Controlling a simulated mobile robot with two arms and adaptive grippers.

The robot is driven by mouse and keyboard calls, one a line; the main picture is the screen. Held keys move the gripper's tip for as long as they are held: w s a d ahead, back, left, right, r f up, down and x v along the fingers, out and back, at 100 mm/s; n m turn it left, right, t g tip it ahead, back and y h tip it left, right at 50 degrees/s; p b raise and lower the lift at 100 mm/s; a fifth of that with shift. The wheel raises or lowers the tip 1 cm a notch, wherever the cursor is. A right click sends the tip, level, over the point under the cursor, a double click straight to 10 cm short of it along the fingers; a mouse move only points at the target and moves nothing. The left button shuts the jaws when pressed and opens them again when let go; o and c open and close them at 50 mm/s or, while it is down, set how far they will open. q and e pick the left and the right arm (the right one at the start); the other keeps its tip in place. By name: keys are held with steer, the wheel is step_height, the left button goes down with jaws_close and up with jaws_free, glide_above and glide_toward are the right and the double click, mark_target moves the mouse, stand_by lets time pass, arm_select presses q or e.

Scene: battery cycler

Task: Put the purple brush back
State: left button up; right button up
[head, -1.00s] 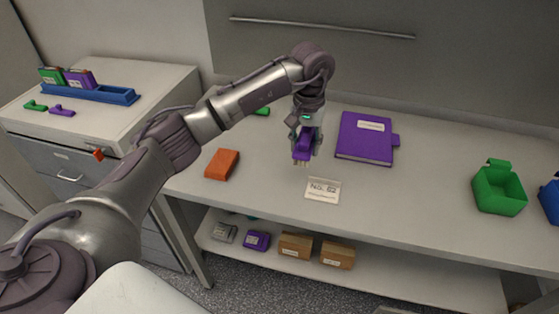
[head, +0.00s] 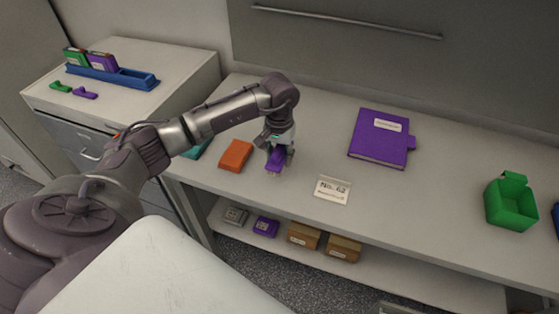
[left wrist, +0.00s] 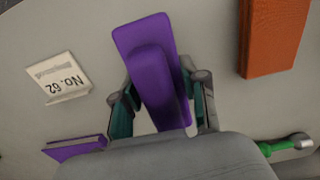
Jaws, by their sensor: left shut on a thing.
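The purple brush (head: 275,161) is held in my left gripper (head: 277,154), over the workbench between an orange block and the No. 62 sign. In the left wrist view the brush (left wrist: 150,65) sits between the two fingers of my left gripper (left wrist: 160,105), which are shut on it. Its broad purple back points away from the palm. I cannot tell whether it touches the bench top. My right gripper is not in view.
The orange block (head: 236,154) is close left of the brush, and the sign (head: 332,189) is right.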

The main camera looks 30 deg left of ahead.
mark_target(280, 164)
arm_select(q)
step_height(280, 164, down, 3)
steer(key=shift+f+p, duration=0.2)
steer(key=shift+p, duration=0.55)
steer(key=shift+f, duration=0.15)
steer(key=shift+f+b, duration=0.1)
steer(key=shift+b, duration=0.2)
steer(key=o, duration=1.1)
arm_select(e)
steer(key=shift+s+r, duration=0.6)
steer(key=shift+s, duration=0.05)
